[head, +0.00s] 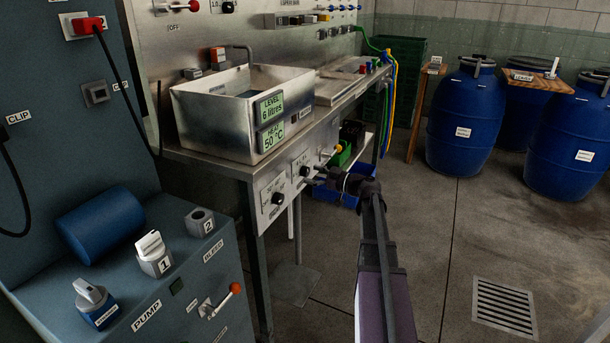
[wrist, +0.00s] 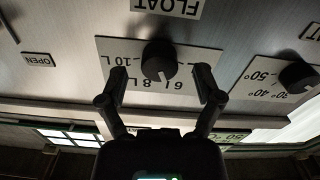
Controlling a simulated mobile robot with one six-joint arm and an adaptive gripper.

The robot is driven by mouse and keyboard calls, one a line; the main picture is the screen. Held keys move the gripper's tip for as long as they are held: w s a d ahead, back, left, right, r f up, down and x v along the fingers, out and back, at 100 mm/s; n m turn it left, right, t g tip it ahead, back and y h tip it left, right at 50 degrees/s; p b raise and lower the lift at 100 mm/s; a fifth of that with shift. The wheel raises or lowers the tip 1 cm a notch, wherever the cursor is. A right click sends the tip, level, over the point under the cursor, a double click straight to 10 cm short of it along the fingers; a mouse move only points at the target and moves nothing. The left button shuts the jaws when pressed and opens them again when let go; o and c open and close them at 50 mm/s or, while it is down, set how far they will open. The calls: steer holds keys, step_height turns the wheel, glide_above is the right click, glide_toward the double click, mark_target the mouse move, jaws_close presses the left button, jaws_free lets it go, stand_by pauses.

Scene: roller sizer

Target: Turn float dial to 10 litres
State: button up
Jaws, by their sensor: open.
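The wrist picture is upside down, with scale marks including 8 and 10 L; I cannot tell the pointer's exact setting. In the head view the float dial (head: 305,171) is on the table's front panel. My gripper (wrist: 161,80) is open, one finger on each side of the knob, with no clear contact. In the head view, my gripper (head: 327,178) is just right of the dial. The tank's level display (head: 271,107) reads 6 litres.
A second dial (wrist: 298,76) with 40° and 50° marks is beside the float dial. The steel tank (head: 225,110) stands above the panel; its heat display (head: 273,136) reads 50 °C. A blue crate (head: 345,192) is under the table. Open floor lies to the right.

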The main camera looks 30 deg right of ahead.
steer(key=shift+x, duration=0.85)
steer(key=shift+c, duration=0.2)
steer(key=c, duration=1.1)
steer(key=shift+a, duration=0.35)
steer(key=shift+d, duration=0.15)
